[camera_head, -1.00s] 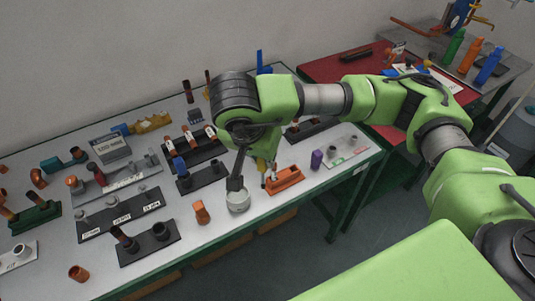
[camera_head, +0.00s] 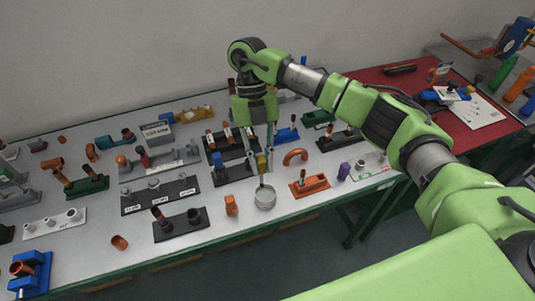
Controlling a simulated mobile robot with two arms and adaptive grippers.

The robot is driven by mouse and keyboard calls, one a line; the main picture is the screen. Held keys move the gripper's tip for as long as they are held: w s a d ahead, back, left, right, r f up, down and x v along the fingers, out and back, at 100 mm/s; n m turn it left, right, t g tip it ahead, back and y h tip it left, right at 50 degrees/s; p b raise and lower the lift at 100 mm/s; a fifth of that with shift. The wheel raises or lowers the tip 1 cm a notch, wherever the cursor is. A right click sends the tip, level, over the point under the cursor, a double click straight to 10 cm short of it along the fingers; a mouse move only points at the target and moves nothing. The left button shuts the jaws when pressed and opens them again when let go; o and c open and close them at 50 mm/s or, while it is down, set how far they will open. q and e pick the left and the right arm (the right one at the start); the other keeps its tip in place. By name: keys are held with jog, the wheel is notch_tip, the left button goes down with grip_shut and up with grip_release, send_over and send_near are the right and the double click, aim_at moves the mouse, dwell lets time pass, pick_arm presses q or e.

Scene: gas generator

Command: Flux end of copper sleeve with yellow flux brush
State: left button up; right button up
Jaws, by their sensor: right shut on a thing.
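My right gripper (camera_head: 261,150) points down above the front middle of the bench. It is shut on the yellow flux brush (camera_head: 262,163), which hangs below the fingers. The brush's thin lower end reaches down to the round silvery flux pot (camera_head: 265,199); I cannot tell whether it touches the contents. A short copper sleeve (camera_head: 231,206) stands on the bench just left of the pot. Another copper piece (camera_head: 120,242) lies near the front edge at left. I cannot tell which one is the task's sleeve. My left gripper is not in view.
Black holders (camera_head: 180,225) with fittings stand left of the pot. An orange holder (camera_head: 309,185), a copper elbow (camera_head: 295,156) and a purple cylinder (camera_head: 343,171) stand to its right. A red table (camera_head: 460,112) is at right. Bare bench shows along the front.

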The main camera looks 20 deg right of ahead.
jog(key=m+y, duration=0.1)
jog(key=m, duration=0.1)
jog(key=m+p, duration=0.1)
jog(key=m, duration=0.1)
jog(key=shift+a+r+m+t+y, duration=0.1)
jog(key=shift+a+m+t+y, duration=0.05)
jog(key=shift+m+t+y, duration=0.2)
jog(key=m, duration=0.2)
jog(key=m+t+y+p, duration=0.1)
jog(key=m, duration=0.1)
jog(key=shift+w+m+y, duration=0.2)
jog(key=shift+m+y, duration=0.05)
jog(key=m, duration=0.1)
jog(key=m+t, duration=0.1)
jog(key=m+y+p, duration=0.1)
jog(key=m, duration=0.1)
jog(key=shift+w+d+r+t, duration=0.1)
jog(key=shift+w+d+t, duration=0.15)
jog(key=shift+d, duration=0.15)
jog(key=m, duration=0.1)
jog(key=d+m+t, duration=0.1)
jog(key=m, duration=0.1)
jog(key=shift+w+r+m, duration=0.1)
jog(key=shift+w+m, duration=0.2)
jog(key=shift+w, duration=0.05)
jog(key=shift+r+p, duration=0.1)
jog(key=shift+p, duration=0.25)
notch_tip(320, 180, down, 6)
jog(key=b, duration=0.3)
jog(key=shift+r, duration=0.2)
